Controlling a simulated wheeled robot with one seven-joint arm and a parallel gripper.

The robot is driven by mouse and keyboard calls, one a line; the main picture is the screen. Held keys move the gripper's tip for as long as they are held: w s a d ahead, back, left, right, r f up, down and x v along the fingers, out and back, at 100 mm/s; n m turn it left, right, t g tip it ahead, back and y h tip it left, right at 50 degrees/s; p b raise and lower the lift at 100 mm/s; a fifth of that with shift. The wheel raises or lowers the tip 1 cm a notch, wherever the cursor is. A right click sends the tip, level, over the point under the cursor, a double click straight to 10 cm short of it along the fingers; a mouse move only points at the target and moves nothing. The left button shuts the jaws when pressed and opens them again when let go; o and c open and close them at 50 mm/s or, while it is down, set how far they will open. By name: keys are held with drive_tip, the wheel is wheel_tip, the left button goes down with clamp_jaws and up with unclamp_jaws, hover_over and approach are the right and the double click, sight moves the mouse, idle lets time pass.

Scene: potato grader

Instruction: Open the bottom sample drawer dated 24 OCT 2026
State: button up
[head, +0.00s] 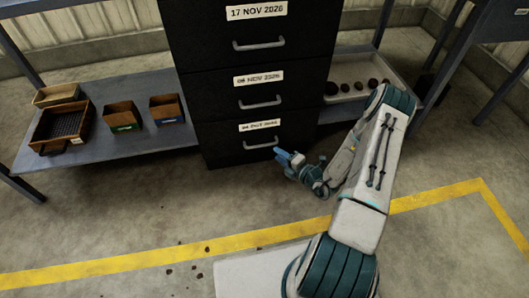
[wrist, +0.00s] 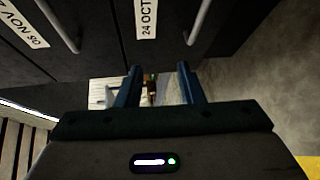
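The bottom drawer (head: 225,143) of the black cabinet has a white label (head: 259,126) that reads as 24 OCT; it appears shut, flush with the drawers above. Its bar handle (head: 262,145) is below the label. In the wrist view, the 24 OCT label (wrist: 146,18) and the handle (wrist: 199,22) are at the top. My gripper (head: 284,157) is just right of and below the handle in the head view. In the wrist view, my gripper (wrist: 160,76) has its blue fingers apart with nothing between them; the handle lies beyond the right finger's tip.
Drawers labelled 06 or 08 NOV (head: 258,79) and 17 NOV 2026 (head: 257,11) are above. A left shelf (head: 95,155) holds small bins (head: 122,115). A tray of potatoes (head: 375,67) is at right. The floor (head: 150,215) before the cabinet is mostly clear, with a yellow line.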

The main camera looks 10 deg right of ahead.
wheel_tip(320, 180, down, 6)
drive_tip(key=d+m+h+b, duration=0.1)
drive_tip(key=d+m+h, duration=0.1)
drive_tip(key=m, duration=0.2)
drive_tip(key=b+x, duration=0.5)
drive_tip(key=x, duration=0.8)
drive_tip(key=shift+w+t, duration=0.4)
drive_tip(key=shift+d, duration=0.1)
clamp_jaws()
